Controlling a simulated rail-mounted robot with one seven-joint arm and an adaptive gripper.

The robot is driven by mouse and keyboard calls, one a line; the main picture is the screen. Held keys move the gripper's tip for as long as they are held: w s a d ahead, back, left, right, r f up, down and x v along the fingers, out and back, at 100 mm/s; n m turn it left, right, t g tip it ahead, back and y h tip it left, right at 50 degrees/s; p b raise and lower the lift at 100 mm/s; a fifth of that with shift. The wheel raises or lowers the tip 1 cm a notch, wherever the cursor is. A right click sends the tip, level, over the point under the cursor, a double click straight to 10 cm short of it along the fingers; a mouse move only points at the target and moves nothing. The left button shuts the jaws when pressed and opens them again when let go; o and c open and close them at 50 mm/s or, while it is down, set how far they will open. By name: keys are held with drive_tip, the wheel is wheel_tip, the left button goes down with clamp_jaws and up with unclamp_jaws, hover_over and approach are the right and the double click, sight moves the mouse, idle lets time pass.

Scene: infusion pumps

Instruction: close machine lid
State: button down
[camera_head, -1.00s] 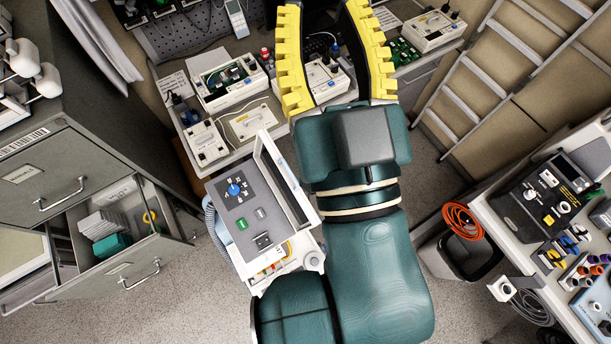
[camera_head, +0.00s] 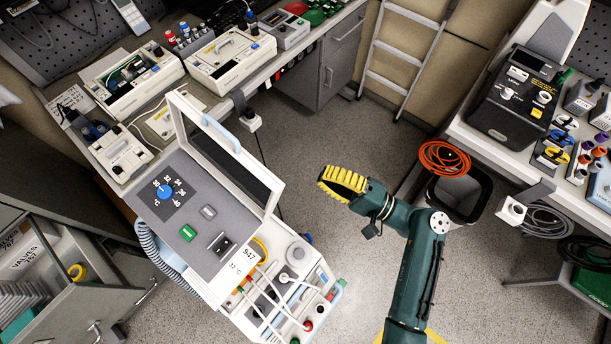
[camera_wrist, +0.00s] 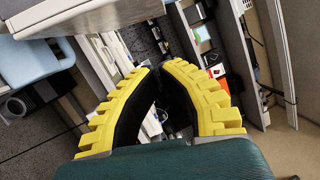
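The machine (camera_head: 190,215) has a grey top panel with a blue dial and a green switch. Its white-framed lid (camera_head: 240,168) stands raised and open, with a light-blue handle (camera_head: 221,134) on its outer edge. My gripper (camera_head: 328,184) has yellow ribbed fingers and is to the right of the lid, apart from it. In the wrist view, the fingertips (camera_wrist: 158,70) come together with nothing seen held between them. A blue handle and pale edge, apparently the lid's (camera_wrist: 100,15), fill the upper left there.
A workbench with several white devices (camera_head: 230,60) runs behind the machine. A bin (camera_head: 460,195) with an orange cable coil (camera_head: 444,158) stands right of my gripper. An open drawer cabinet is at the left. Floor between machine and bin is clear.

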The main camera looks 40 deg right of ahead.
drive_tip(key=w+a+r+p, duration=0.2)
drive_tip(key=w+a, duration=0.4)
drive_tip(key=a, duration=0.1)
drive_tip(key=shift+w+r, duration=0.35)
drive_tip(key=shift+w, duration=0.05)
drive_tip(key=shift+a, duration=0.2)
